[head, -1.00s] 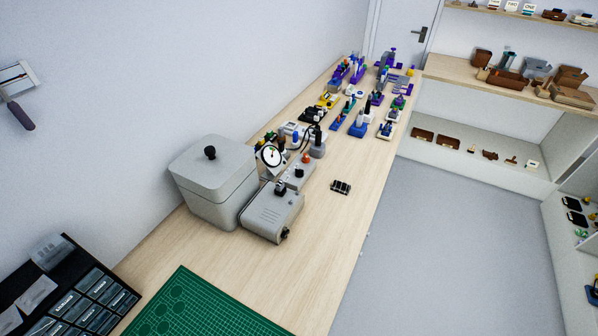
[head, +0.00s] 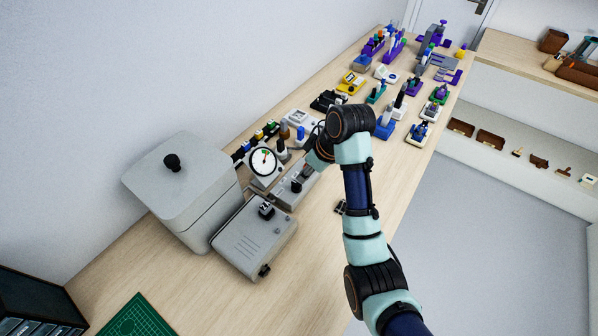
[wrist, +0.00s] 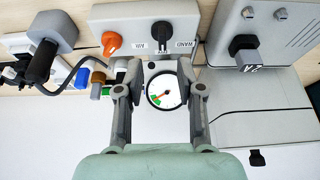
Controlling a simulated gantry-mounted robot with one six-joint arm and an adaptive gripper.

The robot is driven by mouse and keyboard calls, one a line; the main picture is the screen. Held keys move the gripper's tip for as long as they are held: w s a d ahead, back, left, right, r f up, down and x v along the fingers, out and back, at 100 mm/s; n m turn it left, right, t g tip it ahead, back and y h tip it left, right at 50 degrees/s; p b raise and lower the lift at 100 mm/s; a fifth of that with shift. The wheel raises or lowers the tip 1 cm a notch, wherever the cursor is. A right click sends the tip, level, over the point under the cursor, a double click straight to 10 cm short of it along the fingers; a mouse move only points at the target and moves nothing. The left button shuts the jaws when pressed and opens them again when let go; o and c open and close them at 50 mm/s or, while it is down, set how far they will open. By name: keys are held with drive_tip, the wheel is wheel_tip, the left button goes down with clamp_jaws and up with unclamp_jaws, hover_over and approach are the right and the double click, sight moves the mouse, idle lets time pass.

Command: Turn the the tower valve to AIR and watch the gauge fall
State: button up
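The tower valve is a grey box (head: 283,197) with a black knob (head: 297,186). In the wrist view the black knob (wrist: 162,31) stands above small labels, one reading AIR and one WAND; I cannot tell its exact setting. An orange knob (wrist: 111,43) sits beside it. The round white gauge (head: 263,161) with a black rim stands behind the valve box; in the wrist view the gauge (wrist: 163,92) shows green and red marks, its reading too small to tell. My gripper (wrist: 160,78) is open and empty, fingers either side of the gauge in that view. My arm hides the orange knob in the head view.
A grey lidded bin (head: 185,185) stands left of the valve. A grey pump box (head: 252,240) with a black knob stands in front. Small tools and coloured holders (head: 384,124) crowd the far bench. A green mat (head: 137,318) lies near; bare bench lies front right.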

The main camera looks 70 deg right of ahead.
sight(297, 184)
drive_tip(key=b+x, duration=0.1)
drive_tip(key=x, duration=0.3)
drive_tip(key=b+x, duration=0.1)
drive_tip(key=x, duration=0.2)
drive_tip(key=shift+w+a+f, duration=0.15)
drive_tip(key=shift+a+f, duration=0.05)
drive_tip(key=shift+f, duration=0.2)
drive_tip(key=shift+c, duration=0.3)
clamp_jaws()
